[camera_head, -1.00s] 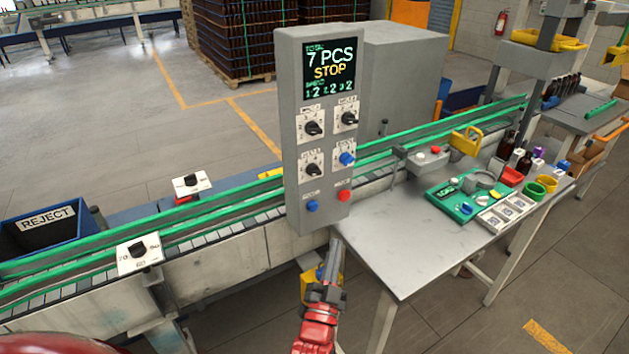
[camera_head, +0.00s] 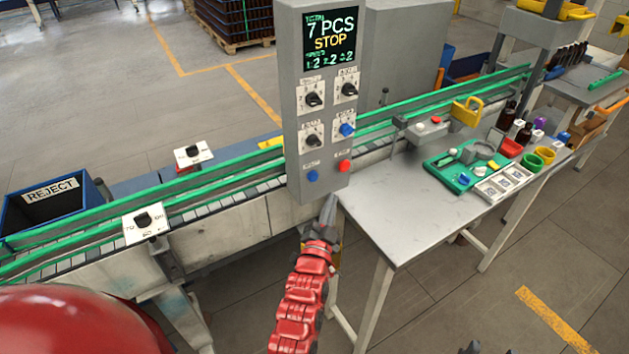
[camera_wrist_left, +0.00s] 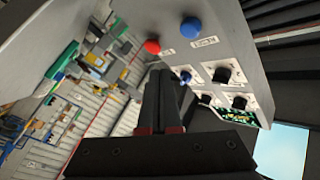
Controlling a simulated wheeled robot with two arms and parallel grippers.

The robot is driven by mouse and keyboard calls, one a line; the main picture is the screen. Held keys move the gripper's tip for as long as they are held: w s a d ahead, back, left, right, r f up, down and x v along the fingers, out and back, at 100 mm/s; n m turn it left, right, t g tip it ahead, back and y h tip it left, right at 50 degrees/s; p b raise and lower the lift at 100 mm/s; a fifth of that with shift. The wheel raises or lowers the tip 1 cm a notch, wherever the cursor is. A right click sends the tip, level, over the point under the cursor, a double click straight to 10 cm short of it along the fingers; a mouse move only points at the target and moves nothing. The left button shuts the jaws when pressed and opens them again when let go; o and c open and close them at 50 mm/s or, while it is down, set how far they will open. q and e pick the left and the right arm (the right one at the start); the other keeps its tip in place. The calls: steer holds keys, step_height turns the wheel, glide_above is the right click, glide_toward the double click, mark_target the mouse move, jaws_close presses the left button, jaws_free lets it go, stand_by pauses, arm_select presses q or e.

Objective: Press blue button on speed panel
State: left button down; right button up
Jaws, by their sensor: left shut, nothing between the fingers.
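The grey speed panel (camera_head: 295,140) stands upright in the head view, its display reading "7 PCS STOP". The blue button (camera_head: 312,176) is at its lower left, with a red button (camera_head: 344,166) on its right. In the left wrist view, the blue button (camera_wrist_left: 190,28) and red button (camera_wrist_left: 152,47) lie beyond the fingers, with a clear gap. My left gripper (camera_head: 329,204) is shut and empty, just below the panel's lower edge and right of the blue button. Dark shapes at the head view's bottom right may be my right gripper; its jaws are unclear.
A blue knob (camera_head: 347,129) and several black knobs are higher on the panel. The green-railed conveyor (camera_head: 215,197) runs behind it. The table (camera_head: 400,225) to the right holds a green tray (camera_head: 440,172) and bottles. A blue reject bin (camera_head: 40,212) is at left.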

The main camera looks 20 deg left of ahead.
mark_target(313, 176)
arm_select(q)
steer(key=w+a+b, duration=0.1)
steer(key=a, duration=0.1)
steer(key=w+a+b, duration=0.1)
steer(key=w+a, duration=0.1)
steer(key=shift+w+a, duration=0.15)
stand_by(2.0)
steer(key=shift+w+a+b, duration=0.25)
steer(key=shift+a+b, duration=0.1)
steer(key=shift+b, duration=0.3)
steer(key=shift+w+a+b, duration=0.25)
steer(key=shift+a+b, duration=0.1)
steer(key=shift+b, duration=0.1)
stand_by(0.4)
steer(key=shift+d, duration=0.15)
steer(key=shift+s+d, duration=0.55)
